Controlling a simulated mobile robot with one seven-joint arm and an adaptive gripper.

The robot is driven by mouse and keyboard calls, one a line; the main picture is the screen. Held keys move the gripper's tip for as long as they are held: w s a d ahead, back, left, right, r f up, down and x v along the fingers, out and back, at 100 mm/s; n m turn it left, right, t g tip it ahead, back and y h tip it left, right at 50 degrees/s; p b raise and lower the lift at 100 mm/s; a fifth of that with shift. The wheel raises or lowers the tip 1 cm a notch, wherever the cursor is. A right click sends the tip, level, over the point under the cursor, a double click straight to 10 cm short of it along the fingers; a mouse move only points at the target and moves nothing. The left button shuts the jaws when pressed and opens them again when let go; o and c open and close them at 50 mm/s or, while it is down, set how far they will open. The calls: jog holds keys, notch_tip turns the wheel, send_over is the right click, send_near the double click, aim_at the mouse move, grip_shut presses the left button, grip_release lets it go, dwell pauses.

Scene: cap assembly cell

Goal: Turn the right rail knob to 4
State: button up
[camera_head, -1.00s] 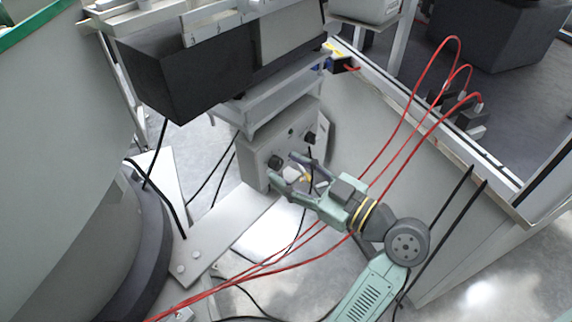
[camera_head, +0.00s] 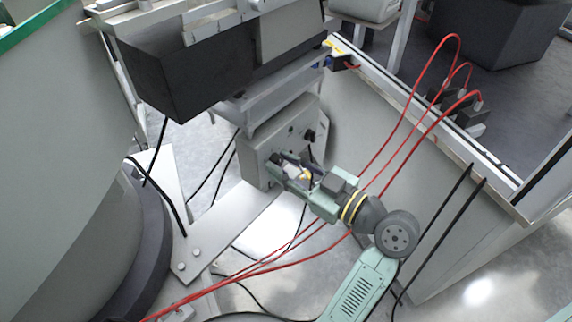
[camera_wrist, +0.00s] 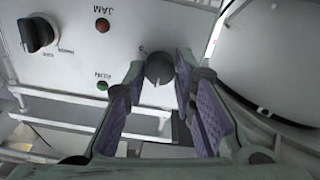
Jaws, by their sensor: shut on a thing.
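A grey control box (camera_head: 258,147) carries two dark round knobs on its face. My gripper (camera_head: 279,163) is at the knob on the left of that face in the head view. In the wrist view my gripper (camera_wrist: 158,72) has its fingertips on both sides of this dark knob (camera_wrist: 160,68) and is shut on it. A small pale mark shows at the knob's lower edge there. No number on its scale can be read. The other knob (camera_head: 309,136) is free; it also shows at the left of the wrist view (camera_wrist: 38,35).
The panel has a red lamp (camera_wrist: 102,25) marked JAM, upside down, and a green lamp (camera_wrist: 102,86). A black bin (camera_head: 185,80) hangs above the box. Red cables (camera_head: 390,135) loop beside my arm. A large grey drum (camera_head: 60,150) stands at the left.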

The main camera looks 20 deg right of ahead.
grip_shut()
jog(key=m+p, duration=0.2)
jog(key=m, duration=0.1)
jog(key=m+p, duration=0.1)
jog(key=m, duration=0.2)
jog(key=shift+r+m+p, duration=0.2)
jog(key=shift+m+p, duration=0.1)
jog(key=shift+p, duration=0.05)
jog(key=m+p, duration=0.3)
jog(key=shift+m, duration=0.4)
jog(key=shift+f+m+p, duration=0.15)
jog(key=shift+m+p, duration=0.45)
jog(key=shift+p, duration=0.1)
